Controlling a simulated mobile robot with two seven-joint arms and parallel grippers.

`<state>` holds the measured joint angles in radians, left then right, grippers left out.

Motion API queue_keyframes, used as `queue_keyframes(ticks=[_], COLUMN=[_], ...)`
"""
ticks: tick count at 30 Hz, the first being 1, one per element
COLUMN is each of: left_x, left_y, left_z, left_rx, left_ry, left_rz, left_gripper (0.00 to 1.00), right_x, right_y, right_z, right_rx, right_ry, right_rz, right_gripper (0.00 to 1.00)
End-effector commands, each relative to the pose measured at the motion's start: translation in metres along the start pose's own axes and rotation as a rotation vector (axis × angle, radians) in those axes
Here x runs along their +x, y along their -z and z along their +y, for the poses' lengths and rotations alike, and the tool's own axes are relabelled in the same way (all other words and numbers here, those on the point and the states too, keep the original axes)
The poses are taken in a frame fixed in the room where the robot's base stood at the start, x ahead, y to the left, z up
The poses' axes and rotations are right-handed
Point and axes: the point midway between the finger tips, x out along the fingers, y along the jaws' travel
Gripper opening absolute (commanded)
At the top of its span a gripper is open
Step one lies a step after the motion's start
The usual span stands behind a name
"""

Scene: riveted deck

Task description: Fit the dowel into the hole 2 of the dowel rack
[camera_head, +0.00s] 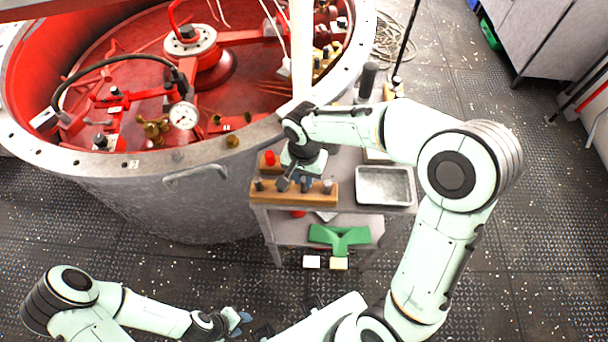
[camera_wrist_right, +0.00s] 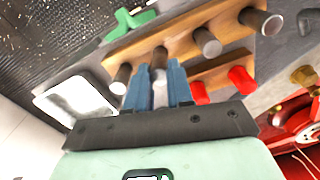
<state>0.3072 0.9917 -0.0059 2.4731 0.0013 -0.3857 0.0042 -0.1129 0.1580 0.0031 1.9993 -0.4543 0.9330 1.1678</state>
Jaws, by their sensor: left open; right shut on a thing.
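The dowel rack (camera_head: 320,197) is a long wooden block on a grey cart, with several dark-ended pegs along it. It also shows in the right wrist view (camera_wrist_right: 180,38). My right gripper (camera_head: 302,177) is just behind the rack, right of its middle. In the right wrist view its blue fingers (camera_wrist_right: 158,88) are shut on a light grey dowel (camera_wrist_right: 160,98). The dowel lines up with a peg place of the rack; I cannot tell whether its end is in a hole. My left gripper (camera_head: 236,319) is open and empty, low over the floor, away from the cart.
A second wooden block with red pegs (camera_wrist_right: 240,77) lies behind the rack. A metal tray (camera_head: 385,185) sits right of the rack. A green part (camera_head: 340,237) lies on the cart's lower shelf. The big red-lined vessel (camera_head: 170,195) stands close on the left.

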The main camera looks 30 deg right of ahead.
Motion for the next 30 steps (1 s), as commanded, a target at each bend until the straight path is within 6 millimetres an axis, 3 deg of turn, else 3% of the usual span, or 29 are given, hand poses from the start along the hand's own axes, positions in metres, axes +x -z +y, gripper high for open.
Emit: queue_keyframes(ticks=[18, 19, 21, 30], left_x=[0.011, 0.011, 0.011, 0.010], left_y=[-0.005, -0.005, -0.004, -0.004], left_z=[-0.006, -0.005, -0.005, -0.005], left_rx=[-0.003, -0.003, -0.003, -0.002], left_ry=[0.003, 0.003, 0.002, 0.002], left_rz=[-0.007, -0.007, -0.007, -0.007], left_gripper=[0.43, 0.43, 0.43, 0.43], right_x=[0.013, 0.012, 0.012, 0.011], right_y=[0.000, 0.000, 0.000, 0.000], right_z=[0.000, 0.000, 0.000, 0.000], right_rx=[0.000, 0.000, 0.000, 0.000], right_ry=[0.000, 0.001, 0.001, 0.000], right_rz=[0.000, 0.001, 0.001, 0.000], right_gripper=[0.00, 0.28, 0.51, 0.51])
